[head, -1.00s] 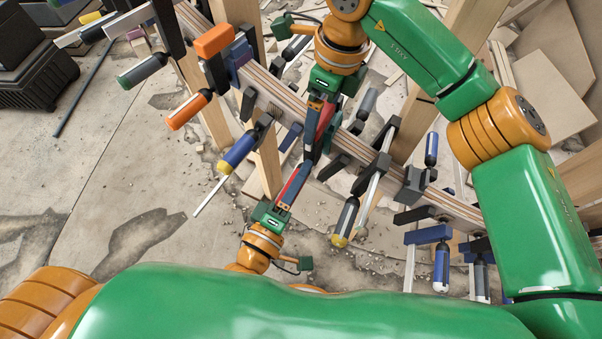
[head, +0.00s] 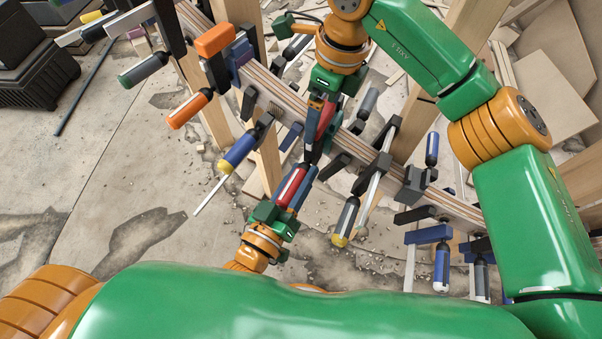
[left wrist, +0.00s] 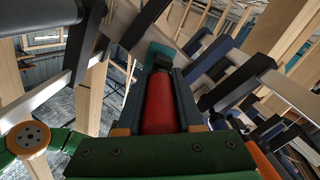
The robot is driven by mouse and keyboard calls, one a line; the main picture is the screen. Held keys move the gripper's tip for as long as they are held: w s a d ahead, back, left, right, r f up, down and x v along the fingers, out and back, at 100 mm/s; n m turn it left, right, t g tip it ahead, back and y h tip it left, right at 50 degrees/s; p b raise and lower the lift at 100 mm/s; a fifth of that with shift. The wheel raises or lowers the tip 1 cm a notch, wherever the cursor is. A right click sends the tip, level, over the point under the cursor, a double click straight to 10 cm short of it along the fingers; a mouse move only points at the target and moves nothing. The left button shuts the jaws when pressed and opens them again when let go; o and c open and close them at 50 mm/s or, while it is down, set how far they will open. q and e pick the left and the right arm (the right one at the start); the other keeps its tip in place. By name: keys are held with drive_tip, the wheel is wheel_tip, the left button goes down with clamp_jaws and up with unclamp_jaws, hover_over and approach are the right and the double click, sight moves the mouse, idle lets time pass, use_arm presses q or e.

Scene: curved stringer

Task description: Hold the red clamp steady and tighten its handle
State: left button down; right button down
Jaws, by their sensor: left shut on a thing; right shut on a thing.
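The red clamp sits across the curved laminated stringer (head: 285,90) near the middle of the head view. Its red upper part (head: 326,118) is between the fingers of my right gripper (head: 322,106), which is shut on it from above. My left gripper (head: 294,187), below the stringer, is shut on the clamp's red handle (head: 290,184). The handle also shows in the left wrist view (left wrist: 158,105), lying lengthwise between the dark fingers. The clamp's bar and jaws are largely hidden by the grippers.
Other clamps crowd both sides: a blue-handled one with a yellow end (head: 238,152), a grey one with a yellow end (head: 346,218), an orange one (head: 188,109) and a blue one (head: 441,268). Wooden posts (head: 267,160) stand under the stringer. Open concrete floor lies at lower left.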

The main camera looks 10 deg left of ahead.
use_arm(q)
drive_tip(key=m, duration=0.4)
drive_tip(key=shift+f+m, duration=0.2)
drive_tip(key=shift+m, duration=0.2)
use_arm(e)
drive_tip(key=shift+r, duration=0.1)
use_arm(q)
drive_tip(key=shift+m, duration=0.3)
drive_tip(key=c, duration=0.6)
unclamp_jaws()
drive_tip(key=shift+o, duration=0.3)
drive_tip(key=shift+r, duration=0.1)
drive_tip(key=v, duration=1.2)
